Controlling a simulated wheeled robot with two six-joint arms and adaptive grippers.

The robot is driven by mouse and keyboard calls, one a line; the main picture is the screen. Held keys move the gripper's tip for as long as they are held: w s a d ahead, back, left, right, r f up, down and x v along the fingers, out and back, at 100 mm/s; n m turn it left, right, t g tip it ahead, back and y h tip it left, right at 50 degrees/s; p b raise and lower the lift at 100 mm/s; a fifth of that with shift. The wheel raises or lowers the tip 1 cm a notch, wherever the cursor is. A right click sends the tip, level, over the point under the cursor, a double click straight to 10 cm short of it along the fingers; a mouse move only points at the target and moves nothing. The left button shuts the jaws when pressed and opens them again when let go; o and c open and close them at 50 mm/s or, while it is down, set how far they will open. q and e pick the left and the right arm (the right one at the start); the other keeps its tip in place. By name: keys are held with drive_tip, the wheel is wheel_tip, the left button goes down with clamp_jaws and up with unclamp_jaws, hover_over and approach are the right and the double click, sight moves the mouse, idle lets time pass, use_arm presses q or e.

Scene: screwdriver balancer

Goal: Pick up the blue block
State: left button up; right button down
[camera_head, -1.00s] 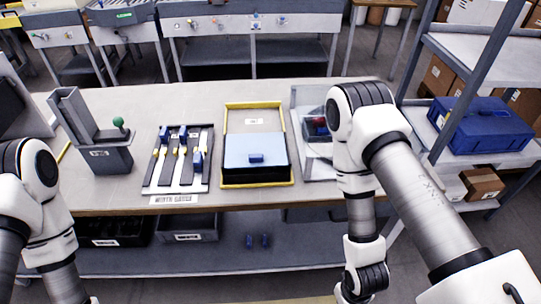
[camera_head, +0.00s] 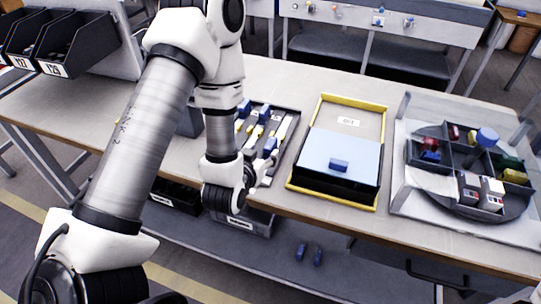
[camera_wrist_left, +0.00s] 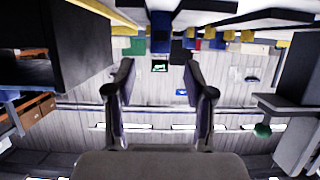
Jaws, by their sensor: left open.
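Several blue blocks are in view, and I cannot tell which one the task means. One blue block (camera_head: 338,165) sits on the light blue lid of a black box. Others sit on a slotted board, one of them at its near end (camera_head: 270,145). My left gripper (camera_head: 257,174) is by the near edge of that board, and its arm hides part of the board. In the left wrist view, the open, empty left gripper (camera_wrist_left: 162,92) has its fingers apart, with a blue block (camera_wrist_left: 160,30) beyond them. My right gripper is out of view.
A yellow-rimmed tray (camera_head: 382,108) holds the black box. A round divided tray (camera_head: 470,208) with mixed parts stands at right. Black bins (camera_head: 72,45) are at upper left. Two blue pieces (camera_head: 301,252) lie on the lower shelf.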

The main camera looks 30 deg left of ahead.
sight(269, 144)
use_arm(q)
drive_tip(key=w+f+b, duration=0.1)
drive_tip(key=b, duration=0.1)
drive_tip(key=w+f+b, duration=0.1)
drive_tip(key=b, duration=0.2)
drive_tip(key=shift+w+a, duration=0.1)
drive_tip(key=shift+a, duration=0.15)
drive_tip(key=w, duration=0.3)
drive_tip(key=shift+w+a+p, duration=0.1)
drive_tip(key=shift+a+p, duration=0.3)
drive_tip(key=shift+w+f, duration=0.1)
drive_tip(key=shift+w, duration=0.1)
drive_tip(key=shift+s, duration=0.1)
drive_tip(key=shift+c, duration=1.1)
clamp_jaws()
